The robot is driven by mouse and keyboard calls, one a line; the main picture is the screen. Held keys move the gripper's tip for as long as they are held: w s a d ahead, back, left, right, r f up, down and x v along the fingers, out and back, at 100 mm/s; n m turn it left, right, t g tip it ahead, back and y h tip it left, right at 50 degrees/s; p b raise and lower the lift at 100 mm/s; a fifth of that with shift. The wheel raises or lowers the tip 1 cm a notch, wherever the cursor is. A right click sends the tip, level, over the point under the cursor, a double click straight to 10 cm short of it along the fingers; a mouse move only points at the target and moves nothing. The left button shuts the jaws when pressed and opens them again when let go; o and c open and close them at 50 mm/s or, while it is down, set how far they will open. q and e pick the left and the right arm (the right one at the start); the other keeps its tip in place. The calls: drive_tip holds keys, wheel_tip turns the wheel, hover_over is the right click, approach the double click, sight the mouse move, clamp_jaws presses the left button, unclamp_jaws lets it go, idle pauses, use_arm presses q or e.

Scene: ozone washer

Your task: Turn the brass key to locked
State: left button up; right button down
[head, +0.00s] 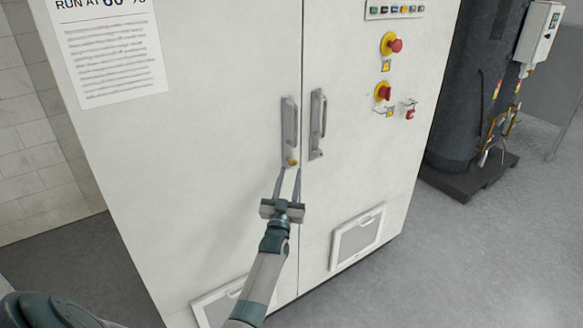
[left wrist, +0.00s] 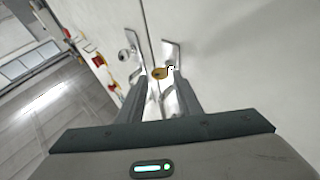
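The brass key (head: 292,162) sits in its lock at the lower end of the left door handle (head: 289,122) on the white cabinet. It also shows in the left wrist view as a small yellow piece (left wrist: 158,73). Which way it is turned is too small to tell. My left gripper (head: 289,171) is open, with its two fingers apart just below the key and pointing at it. In the left wrist view the key appears between and beyond the fingertips, with nothing gripped. My right gripper is not in view.
A second handle (head: 317,124) stands close to the right of the key, across the door seam. Red and yellow switches (head: 391,44) sit higher on the right door. A vent panel (head: 357,237) is low on that door. A dark tank (head: 480,70) stands right of the cabinet.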

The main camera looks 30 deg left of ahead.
sight(293, 163)
use_arm(q)
drive_tip(key=shift+x, duration=1.35)
drive_tip(key=c, duration=0.8)
drive_tip(key=shift+o, duration=0.2)
drive_tip(key=shift+f, duration=0.1)
